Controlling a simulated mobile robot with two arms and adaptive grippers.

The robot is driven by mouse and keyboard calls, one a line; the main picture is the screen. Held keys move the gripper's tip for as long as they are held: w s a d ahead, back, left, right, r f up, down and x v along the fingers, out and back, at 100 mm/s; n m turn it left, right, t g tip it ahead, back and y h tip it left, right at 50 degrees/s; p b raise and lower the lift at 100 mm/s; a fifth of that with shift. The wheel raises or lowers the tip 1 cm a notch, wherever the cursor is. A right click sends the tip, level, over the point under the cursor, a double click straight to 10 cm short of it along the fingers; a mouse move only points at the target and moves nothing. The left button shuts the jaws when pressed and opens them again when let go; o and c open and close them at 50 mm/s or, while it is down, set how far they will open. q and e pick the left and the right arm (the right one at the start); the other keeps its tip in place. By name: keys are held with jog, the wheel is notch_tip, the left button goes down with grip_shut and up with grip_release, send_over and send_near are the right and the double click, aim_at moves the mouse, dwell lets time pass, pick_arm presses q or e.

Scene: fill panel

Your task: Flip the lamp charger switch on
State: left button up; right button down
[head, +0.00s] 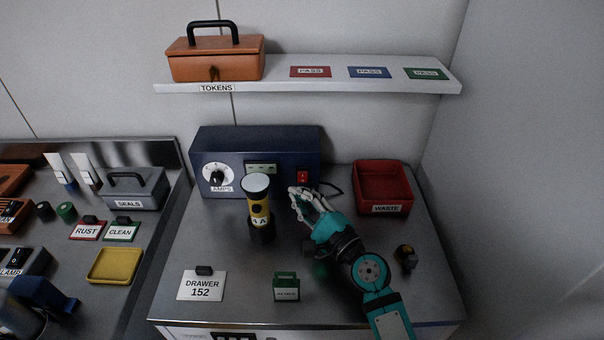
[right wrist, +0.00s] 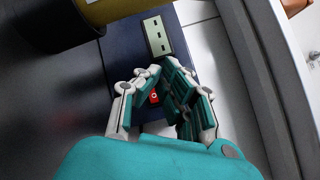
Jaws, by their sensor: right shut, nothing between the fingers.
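The charger (head: 258,146) is a dark blue box at the back of the bench, with an AMPS dial, a pale panel and a red switch (head: 302,177) on its front. The switch also shows in the right wrist view (right wrist: 155,97), between the finger outlines. Whether it is on or off is too small to tell. A yellow and black lamp (head: 259,218) stands upright in front of the charger. My right gripper (head: 297,194) is shut and empty, just in front of and below the switch; contact cannot be told.
A red WASTE bin (head: 383,182) stands right of my right gripper. A green box (head: 286,286) and a DRAWER 152 card (head: 202,286) are near the front edge. A shelf (head: 300,88) with an orange case (head: 217,60) hangs above. A side counter lies left.

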jog(key=shift+w+r, duration=0.25)
jog(key=shift+w, duration=0.8)
dwell(0.7)
jog(key=shift+w+r, duration=0.1)
jog(key=shift+w, duration=0.35)
jog(key=shift+w+r, duration=0.1)
jog(key=shift+w, duration=0.25)
dwell(0.5)
jog(key=shift+s, duration=0.15)
jog(key=shift+s+f, duration=0.2)
jog(key=shift+s, duration=0.5)
jog(key=shift+s+f, duration=0.2)
jog(key=shift+s, duration=0.6)
jog(key=shift+s+f, duration=0.15)
jog(key=shift+s, duration=0.7)
jog(key=shift+s+f, duration=0.2)
jog(key=shift+s, duration=0.6)
